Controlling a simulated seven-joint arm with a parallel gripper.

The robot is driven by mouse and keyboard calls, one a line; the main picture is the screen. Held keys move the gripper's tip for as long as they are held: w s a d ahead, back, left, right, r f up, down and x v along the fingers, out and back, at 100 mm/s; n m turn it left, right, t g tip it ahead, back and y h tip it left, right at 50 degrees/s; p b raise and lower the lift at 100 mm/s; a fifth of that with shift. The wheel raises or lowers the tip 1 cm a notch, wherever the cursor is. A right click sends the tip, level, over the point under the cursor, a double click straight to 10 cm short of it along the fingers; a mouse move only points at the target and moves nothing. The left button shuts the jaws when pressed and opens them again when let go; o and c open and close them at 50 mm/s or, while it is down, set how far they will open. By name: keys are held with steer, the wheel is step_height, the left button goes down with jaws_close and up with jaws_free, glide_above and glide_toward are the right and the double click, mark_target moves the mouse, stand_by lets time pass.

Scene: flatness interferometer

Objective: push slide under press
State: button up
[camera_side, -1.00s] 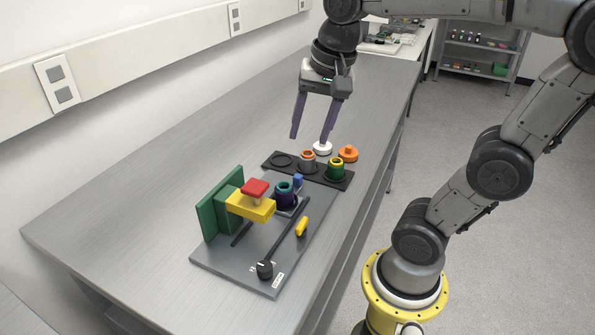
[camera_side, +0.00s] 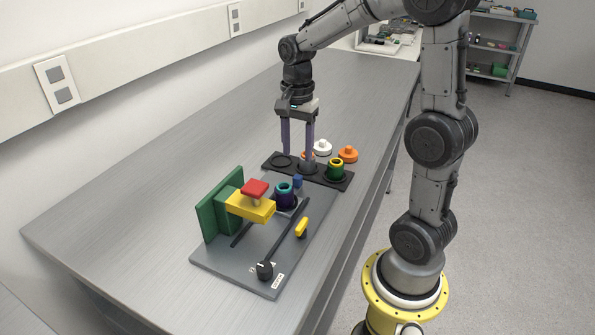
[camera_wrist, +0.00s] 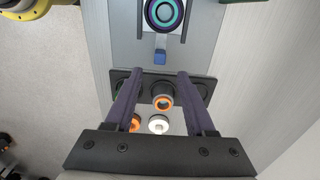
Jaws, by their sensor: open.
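The slide (camera_side: 288,207) is a small pale carriage on the grey base plate, with its blue tab (camera_side: 298,181) facing the black rack. It bears a dark purple cup with a teal rim (camera_side: 284,190). The press (camera_side: 249,207) has a green back, a yellow arm and a red top; the slide stands beside the arm, towards the rack. My gripper (camera_side: 298,154) is open and points down over the rack. In the wrist view my gripper (camera_wrist: 160,76) has the blue tab (camera_wrist: 160,57) ahead of its fingertips and an orange-rimmed grey cup (camera_wrist: 162,97) between its fingers, without visible contact.
The black rack (camera_side: 331,180) has an empty left place, the grey cup in the middle and a green cup with a yellow rim (camera_side: 336,168) at right. White (camera_side: 322,147) and orange (camera_side: 347,153) knobs stand behind. A black knobbed lever (camera_side: 265,269) and a yellow piece (camera_side: 301,227) lie in front.

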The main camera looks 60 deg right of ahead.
mark_target(298, 176)
step_height(298, 176, down, 7)
steer(key=shift+r, duration=0.1)
stand_by(0.3)
jaws_close()
stand_by(1.3)
